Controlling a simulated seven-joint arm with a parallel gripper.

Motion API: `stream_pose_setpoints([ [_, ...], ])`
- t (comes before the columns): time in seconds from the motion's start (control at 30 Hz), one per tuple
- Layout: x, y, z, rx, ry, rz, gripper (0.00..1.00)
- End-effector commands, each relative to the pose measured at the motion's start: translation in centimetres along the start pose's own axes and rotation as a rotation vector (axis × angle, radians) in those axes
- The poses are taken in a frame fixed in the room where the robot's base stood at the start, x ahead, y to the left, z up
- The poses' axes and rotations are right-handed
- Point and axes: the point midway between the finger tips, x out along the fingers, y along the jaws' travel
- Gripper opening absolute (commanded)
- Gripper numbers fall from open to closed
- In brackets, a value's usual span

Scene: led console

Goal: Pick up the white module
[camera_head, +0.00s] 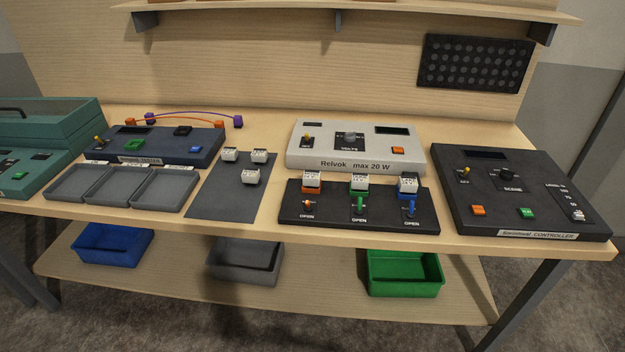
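Several white modules are in view. Three stand loose on the dark grey mat (212,200): a back left white module (230,154), a back right white module (260,156) and a front white module (251,177). Three more white modules stand on the black board (335,217): one at the orange socket (312,179), one at the green socket (359,182) and one at the blue socket (408,185). The view does not show which one the task means. My gripper is not in view.
A grey three-part tray (122,190) lies left of the mat. A blue-grey console (205,150) with arching cables stands behind it. The white power supply (355,160) stands behind the board, and a black controller (585,215) at right. A shelf (270,8) overhangs the back.

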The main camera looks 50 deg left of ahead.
Motion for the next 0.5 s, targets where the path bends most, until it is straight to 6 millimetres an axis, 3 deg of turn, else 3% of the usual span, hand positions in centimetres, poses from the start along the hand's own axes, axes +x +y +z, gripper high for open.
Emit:
stream_pose_setpoints([
  [0.07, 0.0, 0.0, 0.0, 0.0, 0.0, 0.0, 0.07],
  [0.5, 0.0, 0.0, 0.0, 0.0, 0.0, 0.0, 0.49],
])
